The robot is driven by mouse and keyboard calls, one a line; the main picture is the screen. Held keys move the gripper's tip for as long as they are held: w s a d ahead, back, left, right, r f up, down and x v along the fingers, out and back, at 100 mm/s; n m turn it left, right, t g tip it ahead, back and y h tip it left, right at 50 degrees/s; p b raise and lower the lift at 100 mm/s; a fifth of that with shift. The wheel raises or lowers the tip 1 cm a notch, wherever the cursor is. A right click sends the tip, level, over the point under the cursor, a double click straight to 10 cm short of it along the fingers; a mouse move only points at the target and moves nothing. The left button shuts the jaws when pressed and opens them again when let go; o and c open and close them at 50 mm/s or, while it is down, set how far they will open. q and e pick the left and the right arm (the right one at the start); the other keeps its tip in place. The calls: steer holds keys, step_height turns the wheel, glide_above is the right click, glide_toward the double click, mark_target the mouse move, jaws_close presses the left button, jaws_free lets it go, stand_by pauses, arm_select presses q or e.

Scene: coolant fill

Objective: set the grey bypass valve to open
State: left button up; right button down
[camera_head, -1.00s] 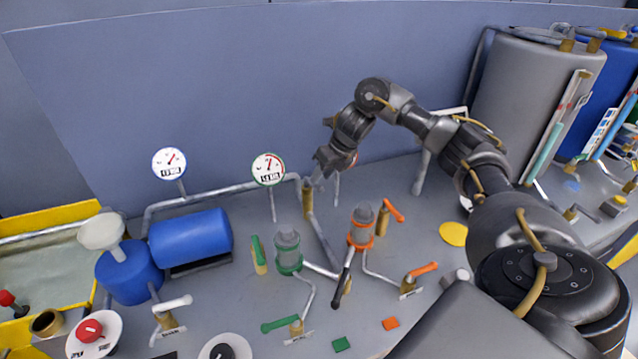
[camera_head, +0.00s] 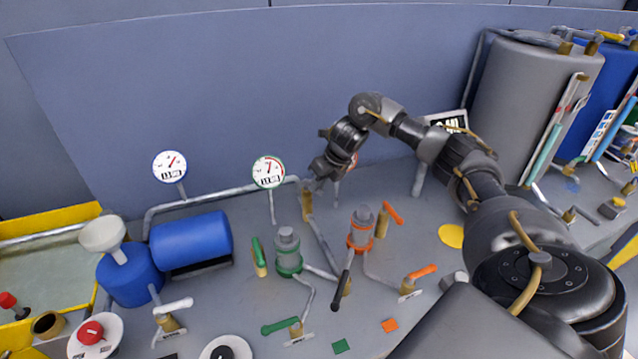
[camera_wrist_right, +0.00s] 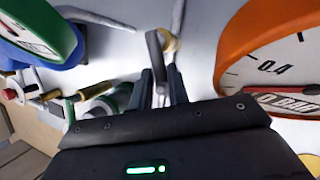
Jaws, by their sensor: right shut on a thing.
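The grey bypass valve (camera_head: 307,205) has a brass body on the grey pipe at the back of the bench, right of the green-rimmed gauge. In the right wrist view its grey lever (camera_wrist_right: 156,62) runs from the brass body (camera_wrist_right: 170,43) down between my fingers. My right gripper (camera_head: 313,180) is at the top of the valve and shut on the lever. It also shows in the right wrist view (camera_wrist_right: 163,88). In the head view the gripper hides most of the lever. My left gripper is not in view.
A green-rimmed gauge (camera_head: 269,172) stands left of the gripper. An orange-rimmed gauge (camera_wrist_right: 275,60) is close on the right in the wrist view. The green filter (camera_head: 288,255), orange filter (camera_head: 361,232) and their valves stand in front. The wall is close behind.

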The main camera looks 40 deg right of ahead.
steer(key=shift+s+a+r+m+h+p, duration=0.15)
steer(key=shift+a+m+h+p, duration=0.15)
steer(key=shift+m+p, duration=0.3)
steer(key=shift+w+a+r+m+h+p, duration=0.1)
steer(key=shift+a+m+h+p, duration=0.15)
steer(key=shift+m+p, duration=0.35)
steer(key=shift+a+f+m+t+h+p, duration=0.2)
steer(key=shift+m+h+p, duration=0.1)
steer(key=shift+m, duration=0.25)
steer(key=shift+a+f+m+t+h+p, duration=0.1)
steer(key=shift+a+m+h+p, duration=0.15)
steer(key=shift+m, duration=0.3)
steer(key=shift+r, duration=0.1)
steer(key=c, duration=1.3)
jaws_free()
steer(key=shift+c, duration=0.2)
